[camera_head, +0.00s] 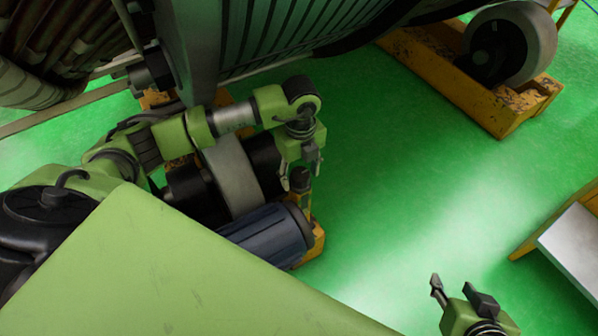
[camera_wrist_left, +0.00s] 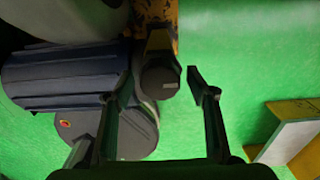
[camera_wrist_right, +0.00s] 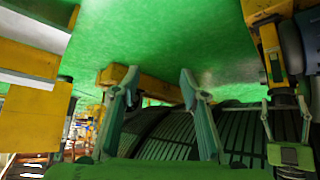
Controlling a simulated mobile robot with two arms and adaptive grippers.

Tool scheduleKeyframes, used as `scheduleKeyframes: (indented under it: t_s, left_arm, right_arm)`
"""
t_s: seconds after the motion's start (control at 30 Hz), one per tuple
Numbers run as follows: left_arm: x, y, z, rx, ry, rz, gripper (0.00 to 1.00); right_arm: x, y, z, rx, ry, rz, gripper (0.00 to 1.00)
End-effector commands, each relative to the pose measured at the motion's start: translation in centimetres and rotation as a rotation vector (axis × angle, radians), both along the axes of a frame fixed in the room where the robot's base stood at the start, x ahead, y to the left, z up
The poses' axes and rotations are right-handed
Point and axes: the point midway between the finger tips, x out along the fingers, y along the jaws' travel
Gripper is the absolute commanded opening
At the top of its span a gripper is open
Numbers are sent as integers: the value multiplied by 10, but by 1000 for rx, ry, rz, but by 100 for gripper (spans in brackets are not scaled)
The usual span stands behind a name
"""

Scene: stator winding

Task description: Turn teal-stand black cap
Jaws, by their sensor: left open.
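The black cap (camera_head: 300,178) is a short dark cylinder on top of a yellow post at the end of the blue motor (camera_head: 265,236). The stand parts I see here are yellow, not teal. In the left wrist view the cap (camera_wrist_left: 160,78) shows a small pale mark and lies between the fingertips of my left gripper (camera_wrist_left: 159,80). Those fingers are spread, with a gap on the right side; contact on the left is unclear. In the head view my left gripper (camera_head: 301,170) points down at the cap. My right gripper (camera_head: 453,284) is open and empty, far to the lower right.
A large ribbed machine (camera_head: 280,35) stands behind my left arm. A yellow base with a grey wheel (camera_head: 515,45) is at the upper right. A yellow-edged pale platform (camera_head: 575,245) stands at the right. Green floor (camera_head: 400,190) between them is clear.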

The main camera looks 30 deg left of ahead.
Motion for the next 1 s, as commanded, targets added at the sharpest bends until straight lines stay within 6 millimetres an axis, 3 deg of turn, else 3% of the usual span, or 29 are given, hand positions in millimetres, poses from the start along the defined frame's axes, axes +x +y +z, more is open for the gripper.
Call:
scheduleKeyframes:
  t_s: [0.2,0.33,0.37,0.73,1.0]
  left_arm:
    - [0,0,0,0,0,0,49]
    - [0,0,0,0,0,0,16]
    - [0,0,0,0,0,0,13]
    - [0,0,0,1,1,-39,14]
    - [0,1,0,1,0,-200,14]
  right_arm:
    - [0,0,0,0,-1,0,40]
    - [0,0,0,0,0,0,40]
    - [0,0,0,0,0,0,40]
    - [-2,0,-1,-1,10,0,40]
    - [-12,-3,-6,-12,57,-3,40]
